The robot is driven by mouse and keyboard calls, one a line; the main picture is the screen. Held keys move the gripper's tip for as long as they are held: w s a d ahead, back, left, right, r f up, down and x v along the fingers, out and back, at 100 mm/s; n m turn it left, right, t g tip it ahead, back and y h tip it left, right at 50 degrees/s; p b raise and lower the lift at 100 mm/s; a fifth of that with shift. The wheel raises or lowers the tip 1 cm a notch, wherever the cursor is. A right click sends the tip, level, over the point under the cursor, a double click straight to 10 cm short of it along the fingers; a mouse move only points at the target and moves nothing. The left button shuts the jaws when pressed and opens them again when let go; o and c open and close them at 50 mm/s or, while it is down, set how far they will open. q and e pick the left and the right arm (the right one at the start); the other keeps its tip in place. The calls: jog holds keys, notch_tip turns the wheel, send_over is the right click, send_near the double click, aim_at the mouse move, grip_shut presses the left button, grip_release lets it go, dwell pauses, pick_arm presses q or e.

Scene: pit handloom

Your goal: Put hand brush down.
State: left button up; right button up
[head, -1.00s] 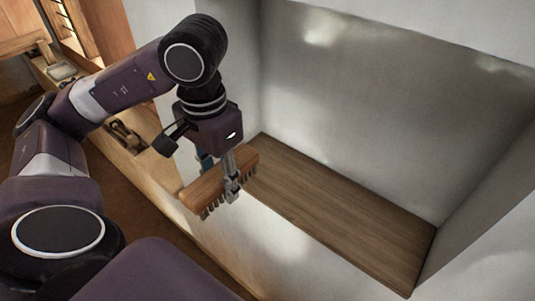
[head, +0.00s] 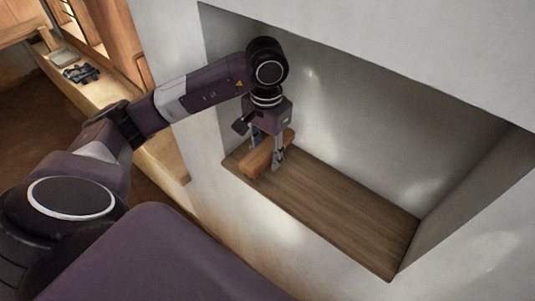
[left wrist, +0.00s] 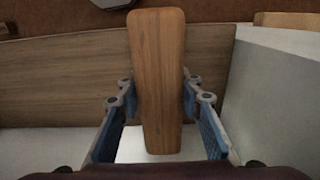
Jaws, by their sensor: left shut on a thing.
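The hand brush (head: 257,160) has a brown wooden back. It is at the left end of the wall niche, over the wooden shelf board (head: 330,212). My left gripper (head: 266,163) is shut on the brush, its fingers on both long sides. In the left wrist view the brush (left wrist: 157,80) lies lengthwise between my left gripper's fingers (left wrist: 159,95), with the board (left wrist: 60,80) below it. The bristles are hidden now, and I cannot tell whether they touch the board. My right gripper is not in view.
Pale niche walls (head: 345,110) enclose the board at the back and sides. The board is bare to the right of the brush. A ledge (head: 165,155) at the left holds a dark blue item (head: 80,74) and a flat grey item (head: 62,57).

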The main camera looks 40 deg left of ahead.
pick_arm(q)
jog(key=shift+d+f+p, duration=0.1)
jog(key=shift+f+p, duration=0.7)
jog(key=shift+f, duration=0.1)
jog(key=shift+w+f, duration=0.25)
jog(key=shift+f, duration=0.15)
jog(key=shift+f, duration=0.1)
jog(key=shift+s+f+b, duration=0.1)
jog(key=shift+f+b, duration=0.25)
jog(key=shift+b, duration=0.05)
jog(key=o, duration=0.9)
jog(key=shift+s+r, duration=0.1)
jog(key=shift+o, duration=1)
